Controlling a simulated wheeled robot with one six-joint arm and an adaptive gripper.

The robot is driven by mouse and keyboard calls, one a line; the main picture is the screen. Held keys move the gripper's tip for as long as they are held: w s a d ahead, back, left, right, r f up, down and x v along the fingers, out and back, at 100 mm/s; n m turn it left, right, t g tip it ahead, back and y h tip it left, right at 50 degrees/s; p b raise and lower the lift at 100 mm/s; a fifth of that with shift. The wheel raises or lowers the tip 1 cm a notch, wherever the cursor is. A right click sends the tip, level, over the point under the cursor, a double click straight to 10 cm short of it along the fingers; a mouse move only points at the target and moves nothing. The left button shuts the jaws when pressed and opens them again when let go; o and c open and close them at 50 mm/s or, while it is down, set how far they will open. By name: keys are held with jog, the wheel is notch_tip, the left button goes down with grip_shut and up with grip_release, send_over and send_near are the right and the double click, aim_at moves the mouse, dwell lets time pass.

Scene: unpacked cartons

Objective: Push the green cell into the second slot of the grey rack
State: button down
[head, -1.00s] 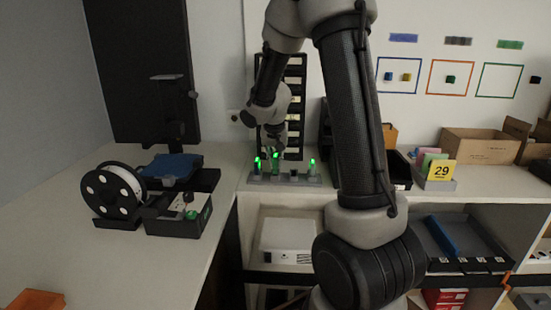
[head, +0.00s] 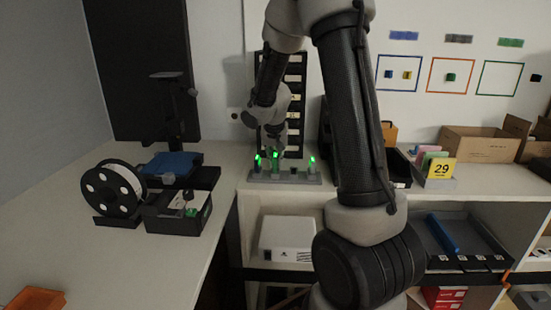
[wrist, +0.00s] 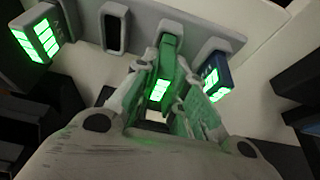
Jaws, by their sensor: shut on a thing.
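The grey rack (head: 312,180) stands on the white counter below the black drawer tower. The green cell (wrist: 169,45) is upright between my fingers, over the second position from the left as the head view shows it. Its lit face shows in the head view (head: 275,155), slightly higher than its neighbours' lights. My gripper (wrist: 161,108) is shut on it from above. I cannot tell how deep its lower end sits in the slot. A blue cell (wrist: 214,73) stands on one side of it; an empty slot (wrist: 114,32) is on the other.
A dark cell with a green light (wrist: 36,38) sits at the rack's far end, beyond the empty slot. The drawer tower (head: 296,100) rises close behind. A filament spool (head: 112,190) and a black box (head: 178,222) are on the left counter.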

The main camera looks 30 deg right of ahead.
jog(key=shift+f, duration=0.55)
jog(key=c, duration=1.4)
grip_release()
jog(key=shift+o, duration=0.2)
jog(key=v, duration=1.2)
jog(key=s+a+r+n+y, duration=0.1)
jog(key=s+n, duration=0.1)
jog(key=s, duration=0.7)
jog(key=s+a+r+n, duration=0.2)
jog(key=s, duration=0.7)
jog(key=s+a+r+n+y, duration=0.1)
jog(key=s+n, duration=0.1)
jog(key=s, duration=0.7)
jog(key=shift+a+r+n+t+y, duration=0.25)
jog(key=shift+r+n+t+y, duration=0.05)
jog(key=shift+r+n, duration=0.1)
